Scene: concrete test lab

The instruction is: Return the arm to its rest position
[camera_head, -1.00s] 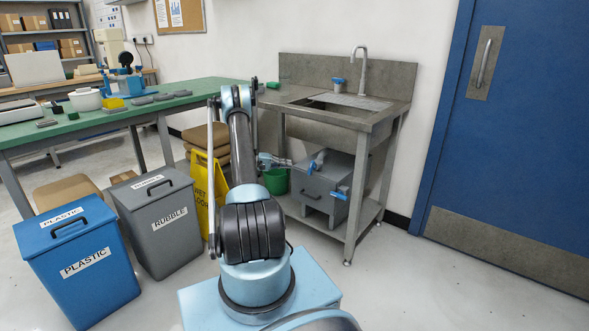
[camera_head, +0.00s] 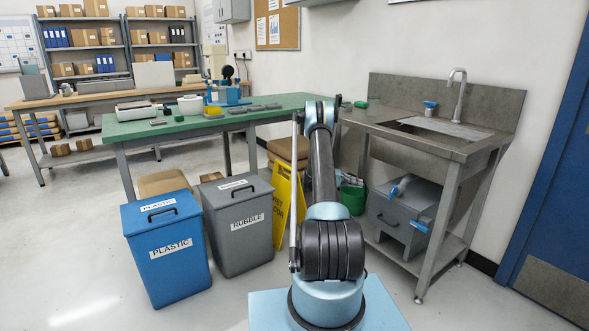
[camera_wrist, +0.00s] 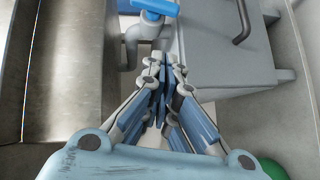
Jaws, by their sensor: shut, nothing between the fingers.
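My arm (camera_head: 322,175) stands folded upright in the head view, in front of the sink unit and the green table. My gripper is hidden behind it there. In the wrist view my gripper (camera_wrist: 163,78) is shut, with its fingers together and nothing between them. Its tips point toward a grey pipe fitting with a blue handle (camera_wrist: 155,7) and the grey box (camera_wrist: 230,50) beside it. I cannot tell whether the fingertips touch the fitting.
The sink unit (camera_head: 440,150) stands to the right, with the grey cabinet (camera_head: 400,215) on its lower shelf. A green bucket (camera_head: 352,197), a yellow floor sign (camera_head: 283,205), a grey rubble bin (camera_head: 238,228) and a blue plastic bin (camera_head: 168,250) stand left of it.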

